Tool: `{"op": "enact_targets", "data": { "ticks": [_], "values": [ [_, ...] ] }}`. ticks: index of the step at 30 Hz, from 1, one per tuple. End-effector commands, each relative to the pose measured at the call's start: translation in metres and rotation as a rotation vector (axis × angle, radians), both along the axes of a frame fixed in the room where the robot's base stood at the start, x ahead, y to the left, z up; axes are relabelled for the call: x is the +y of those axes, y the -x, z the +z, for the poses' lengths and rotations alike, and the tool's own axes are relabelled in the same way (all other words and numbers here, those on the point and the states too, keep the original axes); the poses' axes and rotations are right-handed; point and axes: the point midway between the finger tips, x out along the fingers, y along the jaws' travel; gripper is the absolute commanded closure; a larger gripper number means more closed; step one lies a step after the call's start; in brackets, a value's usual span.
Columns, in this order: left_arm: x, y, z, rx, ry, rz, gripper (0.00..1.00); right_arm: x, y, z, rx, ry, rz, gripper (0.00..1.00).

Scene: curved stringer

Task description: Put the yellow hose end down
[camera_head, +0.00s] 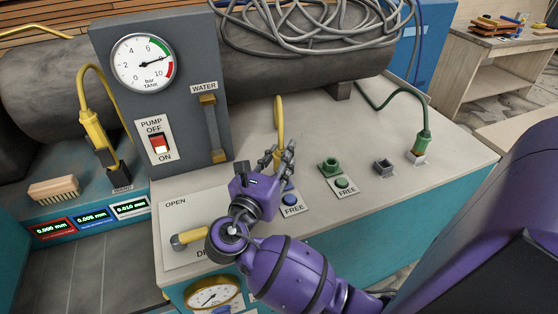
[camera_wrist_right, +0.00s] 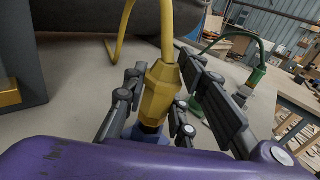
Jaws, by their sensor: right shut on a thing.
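My right gripper (camera_head: 280,157) is shut on the yellow hose end (camera_wrist_right: 160,92), with one finger on each side of it. The hose end is upright, and its yellow hose (camera_head: 279,115) rises from it and bends behind. In the right wrist view, a blue fitting (camera_wrist_right: 150,131) shows directly below the hose end; I cannot tell whether they touch. My left gripper is not in view.
A green port (camera_head: 330,166) and a square grey socket (camera_head: 384,167) stand to the right. A green hose end (camera_head: 422,143) stands beyond them. A grey gauge panel (camera_head: 188,125) and a yellow-handled lever (camera_head: 190,238) are to the left. A grey tank (camera_head: 300,75) lies behind.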

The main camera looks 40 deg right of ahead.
Motion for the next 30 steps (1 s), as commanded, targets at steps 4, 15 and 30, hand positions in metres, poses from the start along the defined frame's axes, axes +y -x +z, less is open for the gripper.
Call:
{"op": "enact_targets", "data": {
  "ticks": [4,15,30],
  "values": [
    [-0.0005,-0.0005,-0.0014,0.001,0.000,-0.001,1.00,0.0000,0.0001,-0.0103,0.000,0.001,0.000,1.00],
    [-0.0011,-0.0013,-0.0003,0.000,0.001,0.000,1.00,0.0000,0.0002,-0.0122,-0.001,0.000,-0.001,0.70],
    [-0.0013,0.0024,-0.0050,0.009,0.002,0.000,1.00,0.0033,0.0019,-0.0104,0.001,-0.001,0.001,0.56]
  ]
}}
